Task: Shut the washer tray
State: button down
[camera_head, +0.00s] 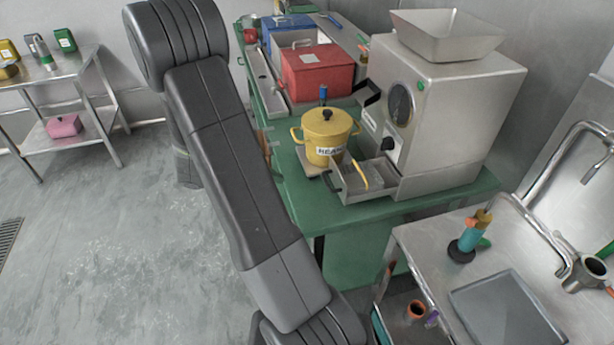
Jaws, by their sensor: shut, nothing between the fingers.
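A small steel drawer (361,195) sticks out open from the lower front of the steel grinder (452,130). A dark handle (334,184) is on its left end and a yellow piece (360,172) shows in it. At the bottom, below the sink counter, an open space holds an orange cup (416,309) and a small purple thing (432,319); its edges are partly cut off. I cannot tell for sure which of these is the washer tray. My arm crosses the picture from upper left to bottom centre; my gripper is not in view.
A yellow pot (325,136) stands close beside the drawer on the green bench (371,213). Red (317,73) and blue (290,33) boxes are behind it. A steel sink counter (428,257) with bottles and a faucet (590,130) is at right.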

jog(key=x, duration=0.6)
jog(key=p+x, duration=0.1)
jog(key=x, duration=0.1)
jog(key=shift+w+d+f, duration=0.25)
jog(key=shift+w, duration=0.15)
jog(key=d, duration=0.1)
jog(key=w+d+p, duration=0.1)
jog(key=d, duration=0.1)
jog(key=shift+r, duration=0.1)
jog(key=shift+w+d, duration=0.25)
jog(key=shift+d, duration=0.3)
